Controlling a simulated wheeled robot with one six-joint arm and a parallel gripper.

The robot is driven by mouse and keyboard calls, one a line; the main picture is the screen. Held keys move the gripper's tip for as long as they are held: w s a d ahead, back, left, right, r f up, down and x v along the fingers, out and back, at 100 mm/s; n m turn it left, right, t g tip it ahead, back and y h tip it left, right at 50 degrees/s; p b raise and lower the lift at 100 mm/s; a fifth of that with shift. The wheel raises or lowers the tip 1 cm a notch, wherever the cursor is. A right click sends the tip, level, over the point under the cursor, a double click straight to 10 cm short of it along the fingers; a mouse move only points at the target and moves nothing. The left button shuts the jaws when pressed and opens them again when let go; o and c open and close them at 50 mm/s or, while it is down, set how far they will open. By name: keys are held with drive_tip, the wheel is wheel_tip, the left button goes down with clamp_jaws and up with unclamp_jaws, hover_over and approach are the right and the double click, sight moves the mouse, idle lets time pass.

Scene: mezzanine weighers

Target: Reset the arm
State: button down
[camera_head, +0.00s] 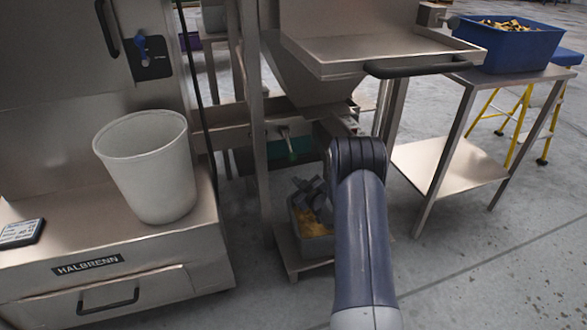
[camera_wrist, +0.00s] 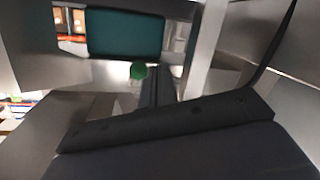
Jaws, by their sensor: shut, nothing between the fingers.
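My arm (camera_head: 362,225) reaches forward from the bottom of the head view and bends at its top under the steel hopper. My dark gripper (camera_head: 312,197) shows left of the arm, over the small bin in the picture, and is partly hidden by the arm. In the wrist view my gripper's fingers (camera_wrist: 158,86) are together with nothing between them. They point towards a green round knob (camera_wrist: 138,71) and a teal panel (camera_wrist: 125,33); I cannot tell how far off these are.
A steel hopper frame (camera_head: 262,130) with a tray (camera_head: 350,50) stands close around the arm. A grey bin (camera_head: 299,247) with yellow contents sits low beneath. A white bucket (camera_head: 150,165) stands on the left machine. A blue crate (camera_head: 510,48) is on the right table (camera_head: 450,165). Floor at lower right is clear.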

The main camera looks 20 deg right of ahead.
drive_tip(key=shift+s+d+f, duration=0.15)
drive_tip(key=shift+s+f, duration=0.25)
drive_tip(key=shift+f, duration=0.1)
